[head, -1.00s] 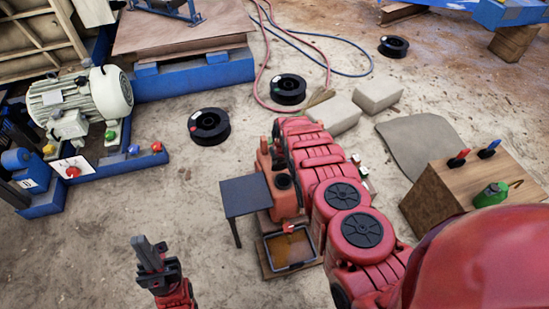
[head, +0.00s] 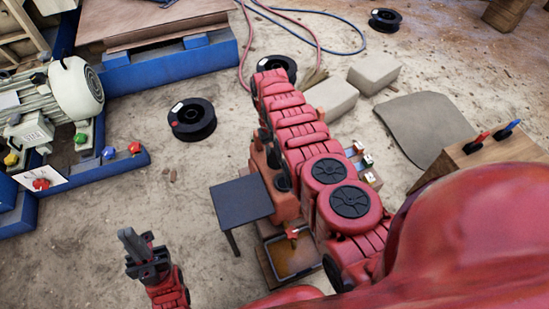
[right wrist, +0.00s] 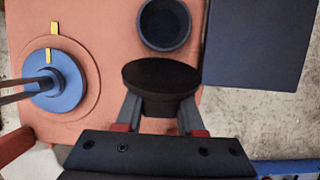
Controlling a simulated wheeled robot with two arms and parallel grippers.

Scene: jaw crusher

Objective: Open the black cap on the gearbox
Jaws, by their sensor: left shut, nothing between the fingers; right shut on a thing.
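The orange gearbox (head: 286,208) stands at the centre of the head view, partly covered by my right arm. In the right wrist view its orange top (right wrist: 95,110) fills the left half. My right gripper (right wrist: 160,112) is shut on the black cap (right wrist: 160,76), a dark disc with a narrower lower part. A round dark neck with a hollow centre (right wrist: 165,24) shows just beyond the cap, apart from it in the picture. The cap's height above the gearbox is unclear. In the head view my right gripper is hidden behind the arm. My left gripper (head: 134,245) is shut and empty, over the floor.
A dark small table (head: 241,200) stands left of the gearbox. A tray with brown liquid (head: 294,258) lies in front, below a red handle (head: 292,233). A blue round part (right wrist: 52,88) is left of the cap. A black spool (head: 191,119) lies on open floor.

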